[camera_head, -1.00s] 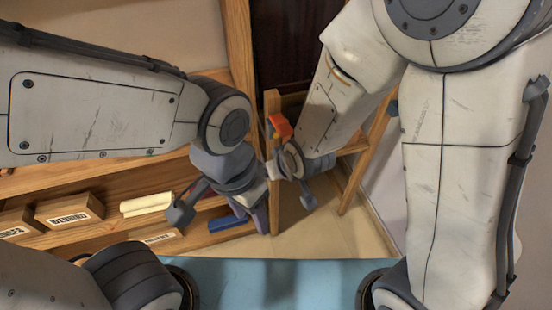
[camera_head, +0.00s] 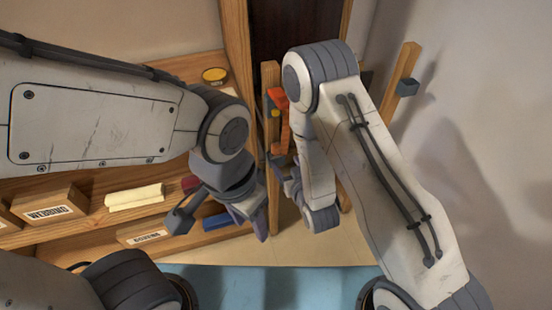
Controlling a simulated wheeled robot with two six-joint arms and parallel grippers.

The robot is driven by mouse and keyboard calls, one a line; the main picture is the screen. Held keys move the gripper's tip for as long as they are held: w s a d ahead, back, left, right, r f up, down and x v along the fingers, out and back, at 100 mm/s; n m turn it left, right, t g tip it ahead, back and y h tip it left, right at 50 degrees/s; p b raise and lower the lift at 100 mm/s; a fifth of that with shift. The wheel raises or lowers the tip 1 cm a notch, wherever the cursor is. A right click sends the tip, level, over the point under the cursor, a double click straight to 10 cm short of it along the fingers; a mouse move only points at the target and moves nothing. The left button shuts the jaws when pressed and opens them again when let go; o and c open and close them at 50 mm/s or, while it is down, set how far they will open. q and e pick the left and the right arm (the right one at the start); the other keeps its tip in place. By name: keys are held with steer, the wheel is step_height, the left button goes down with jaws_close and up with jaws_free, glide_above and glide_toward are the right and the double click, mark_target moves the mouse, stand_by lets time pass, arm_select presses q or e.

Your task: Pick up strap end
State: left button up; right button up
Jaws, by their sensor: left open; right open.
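An orange-red strap (camera_head: 286,134) hangs down beside a wooden post in the middle of the view, below a bright orange part (camera_head: 278,98) with a small yellow piece. Its lower end is hidden behind my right gripper, so I cannot tell where the strap end lies. My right gripper (camera_head: 288,176) is open close to the lower visible part of the strap; I cannot tell whether they touch. My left gripper (camera_head: 220,222) is open, lower and to the left, in front of the shelves and apart from the strap.
Wooden shelves at left hold a webbing box (camera_head: 49,208), a cream roll (camera_head: 135,196), a blue item (camera_head: 216,221) and a yellow-topped tin (camera_head: 214,75). A wooden post (camera_head: 271,75) stands in the middle. A blue surface (camera_head: 240,285) lies in front.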

mark_target(277, 153)
steer(key=x, duration=0.5)
steer(key=p+x, duration=0.1)
steer(key=x, duration=0.1)
steer(key=shift+w+a, duration=0.2)
steer(key=shift+a, duration=0.25)
jaws_close()
